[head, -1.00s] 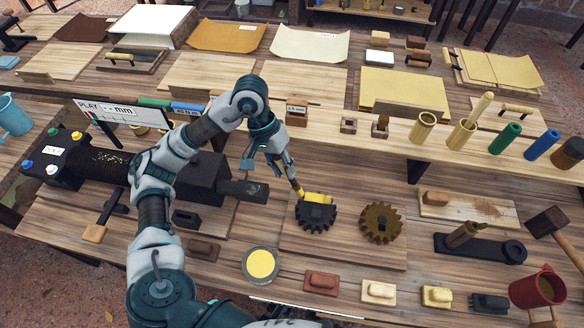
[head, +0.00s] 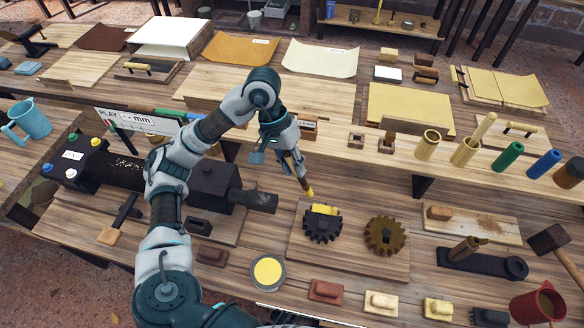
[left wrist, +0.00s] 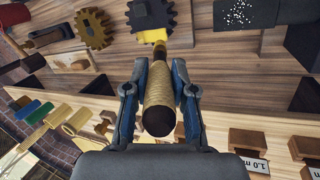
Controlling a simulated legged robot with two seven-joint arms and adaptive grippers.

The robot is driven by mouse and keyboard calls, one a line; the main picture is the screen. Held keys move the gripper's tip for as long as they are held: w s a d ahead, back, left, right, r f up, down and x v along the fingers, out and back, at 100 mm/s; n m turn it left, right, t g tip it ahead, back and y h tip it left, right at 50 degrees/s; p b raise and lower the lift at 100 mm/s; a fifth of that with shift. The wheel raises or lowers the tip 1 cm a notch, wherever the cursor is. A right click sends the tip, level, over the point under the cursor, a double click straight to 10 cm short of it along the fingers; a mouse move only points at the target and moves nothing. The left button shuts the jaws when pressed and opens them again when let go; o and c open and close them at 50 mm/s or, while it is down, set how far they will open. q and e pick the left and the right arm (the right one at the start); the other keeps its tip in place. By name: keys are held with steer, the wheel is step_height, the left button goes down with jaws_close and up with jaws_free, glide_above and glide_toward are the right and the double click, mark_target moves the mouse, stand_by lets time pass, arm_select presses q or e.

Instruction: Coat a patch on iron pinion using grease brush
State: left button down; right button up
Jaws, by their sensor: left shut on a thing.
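The iron pinion (head: 322,228) is a dark toothed wheel on a wooden board, with a yellow patch (head: 325,209) on its far edge. In the left wrist view the fingers (left wrist: 158,85) clasp the brush's wrapped handle (left wrist: 160,92). The pinion (left wrist: 148,14) shows beyond with its patch (left wrist: 152,36); the handle partly hides the bristles there. My right gripper is out of view.
A bronze gear (head: 384,236) stands right of the pinion. A tin of yellow grease (head: 268,271) sits in front. A black machine (head: 215,186) lies left. Several small blocks line the front edge. A raised shelf with cups (head: 428,143) runs behind.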

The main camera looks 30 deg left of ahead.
arm_select(q)
steer(key=shift+r+p, duration=0.65)
steer(key=shift+r, duration=0.8)
